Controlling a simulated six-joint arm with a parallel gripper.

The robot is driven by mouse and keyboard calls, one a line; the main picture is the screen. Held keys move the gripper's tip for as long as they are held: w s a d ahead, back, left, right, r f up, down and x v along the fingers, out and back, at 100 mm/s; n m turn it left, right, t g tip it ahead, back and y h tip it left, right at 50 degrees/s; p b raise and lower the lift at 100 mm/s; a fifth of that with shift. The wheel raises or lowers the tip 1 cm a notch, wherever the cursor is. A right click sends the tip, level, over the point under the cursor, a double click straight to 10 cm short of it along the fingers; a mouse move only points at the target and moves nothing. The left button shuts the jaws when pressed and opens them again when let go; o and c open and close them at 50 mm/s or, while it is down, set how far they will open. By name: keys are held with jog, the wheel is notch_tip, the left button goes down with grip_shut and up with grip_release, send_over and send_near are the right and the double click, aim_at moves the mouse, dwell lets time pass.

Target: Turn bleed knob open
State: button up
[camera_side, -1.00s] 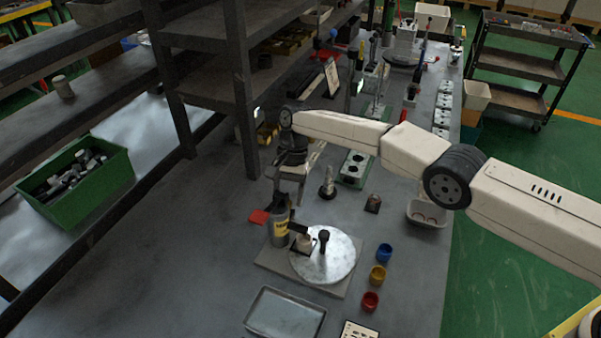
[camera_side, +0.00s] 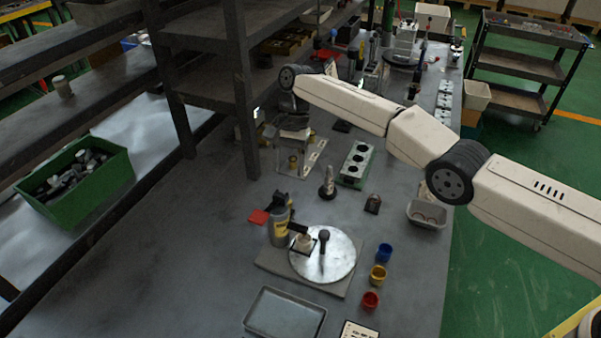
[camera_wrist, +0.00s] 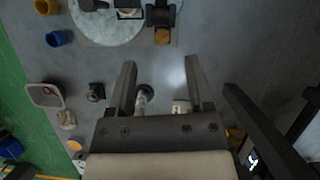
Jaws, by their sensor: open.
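My gripper (camera_wrist: 160,78) is open, with its two fingers apart in the wrist view. In the side view its wrist end is raised over the bench, behind the valve parts. A dark upright valve body with a yellow band (camera_side: 281,222) stands on a square base plate (camera_side: 275,261). A small tan block (camera_side: 303,242) is beside it. A round silver disc (camera_side: 338,262) on the same plate carries a black upright handle (camera_side: 324,240). I cannot tell for certain which part is the bleed knob. A short upright fitting (camera_side: 328,184) stands behind the plate; it shows low between my fingers (camera_wrist: 144,94).
Blue (camera_side: 384,253), yellow (camera_side: 378,274) and red (camera_side: 370,300) cups stand right of the plate. A grey tray (camera_side: 285,312) lies in front. A dark block (camera_side: 373,203) and white bin (camera_side: 427,214) are at right. A shelf post (camera_side: 243,95) rises at left.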

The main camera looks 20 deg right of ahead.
aim_at(288, 201)
jog(key=shift+r, duration=0.6)
jog(key=shift+w+f, duration=0.1)
jog(key=shift+w, duration=0.05)
jog(key=shift+s+d+f+m+t+y, duration=0.2)
jog(key=shift+d+f+m+t+y, duration=0.25)
jog(key=shift+m, duration=1.05)
jog(key=shift+s+d+f+m+t+y, duration=0.25)
jog(key=shift+d+f+m+t, duration=0.25)
jog(key=shift+m, duration=1)
jog(key=shift+s+d+f+m+t+y, duration=0.2)
jog(key=shift+d+f+m+t+y, duration=0.25)
jog(key=shift+m, duration=1.05)
jog(key=shift+a+h, duration=0.15)
jog(key=shift+h, duration=0.1)
jog(key=shift+x, duration=3.75)
jog(key=shift+c, duration=0.2)
grip_shut()
